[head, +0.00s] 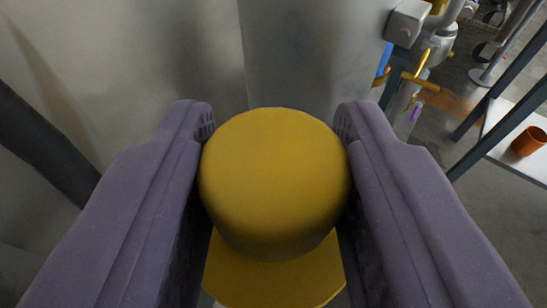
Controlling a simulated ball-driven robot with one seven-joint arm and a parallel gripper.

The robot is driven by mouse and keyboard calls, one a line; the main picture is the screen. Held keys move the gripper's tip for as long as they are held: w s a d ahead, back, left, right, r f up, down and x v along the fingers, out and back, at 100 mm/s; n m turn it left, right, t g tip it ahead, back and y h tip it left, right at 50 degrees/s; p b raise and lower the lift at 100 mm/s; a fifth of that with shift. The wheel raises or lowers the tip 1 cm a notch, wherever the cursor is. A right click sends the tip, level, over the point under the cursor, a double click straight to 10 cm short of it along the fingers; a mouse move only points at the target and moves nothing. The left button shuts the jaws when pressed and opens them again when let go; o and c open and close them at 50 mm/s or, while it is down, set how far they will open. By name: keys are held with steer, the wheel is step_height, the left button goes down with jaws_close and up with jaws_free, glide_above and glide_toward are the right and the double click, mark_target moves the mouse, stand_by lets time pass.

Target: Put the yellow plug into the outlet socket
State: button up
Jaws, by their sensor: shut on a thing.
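The yellow plug (274,185) is a rounded, thick cylinder with a wider flat flange at its near end. It fills the middle of the head view. My gripper (273,125) is shut on it, with one purple finger pressed against each side. The plug hides what lies directly behind and below it. I cannot make out the outlet socket in this view.
A large grey metal vessel or panel (310,50) stands close behind the plug. Pipes with a yellow valve handle (420,75) are at the upper right. A white shelf (505,125) with an orange cup (528,141) is at the far right. Grey floor shows below it.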

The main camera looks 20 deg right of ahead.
mark_target(273, 298)
steer(key=shift+f, duration=0.15)
steer(key=shift+f+b, duration=1.35)
steer(key=shift+f, duration=0.05)
steer(key=shift+f, duration=0.2)
steer(key=shift+f+b, duration=1.1)
steer(key=shift+f, duration=0.05)
steer(key=shift+f, duration=0.1)
steer(key=o, duration=1.2)
steer(key=p+v, duration=0.2)
steer(key=v, duration=0.5)
steer(key=shift+s+a+p, duration=0.1)
steer(key=shift+s+p, duration=0.25)
steer(key=shift+s, duration=0.05)
